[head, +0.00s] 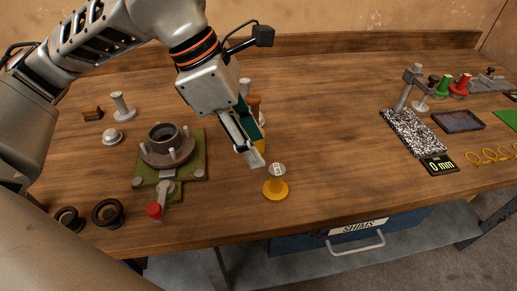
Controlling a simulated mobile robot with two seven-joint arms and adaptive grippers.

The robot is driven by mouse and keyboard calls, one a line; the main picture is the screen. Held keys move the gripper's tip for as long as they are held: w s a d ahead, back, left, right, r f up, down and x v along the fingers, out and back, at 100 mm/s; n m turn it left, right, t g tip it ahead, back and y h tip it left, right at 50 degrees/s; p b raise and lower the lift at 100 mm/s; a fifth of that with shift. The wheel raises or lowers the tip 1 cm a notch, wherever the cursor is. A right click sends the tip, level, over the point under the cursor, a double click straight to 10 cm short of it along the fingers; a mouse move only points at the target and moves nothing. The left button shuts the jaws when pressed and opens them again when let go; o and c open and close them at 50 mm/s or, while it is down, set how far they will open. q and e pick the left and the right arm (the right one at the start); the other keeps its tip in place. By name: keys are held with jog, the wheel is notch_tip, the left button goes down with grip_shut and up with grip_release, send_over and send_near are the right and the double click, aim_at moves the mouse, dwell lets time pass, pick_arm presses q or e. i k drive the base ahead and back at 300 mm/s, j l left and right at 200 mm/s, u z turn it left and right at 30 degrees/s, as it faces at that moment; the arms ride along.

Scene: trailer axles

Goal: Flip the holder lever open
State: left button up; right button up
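The holder is a green base plate (192,170) carrying a round grey metal hub (167,147) with upright studs, on the left half of the bench. Its lever (166,190) is a grey bar at the plate's front edge. The lever ends in a red knob (154,210) that points toward the front of the bench. My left gripper (250,155) hangs to the right of the holder, apart from the lever, with its fingers pointing down. Its fingers overlap the objects behind, so I cannot tell how far they are open. My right gripper is not in view.
A yellow-based spool with a marked top (275,184) stands just right of my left gripper. Black rings (107,213) lie left of the lever. A stand on a speckled base (413,132) and a gauge reading 0 mm (440,165) are at the right. The bench middle is clear.

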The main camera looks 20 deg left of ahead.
aim_at(166, 189)
jog(key=k, duration=0.95)
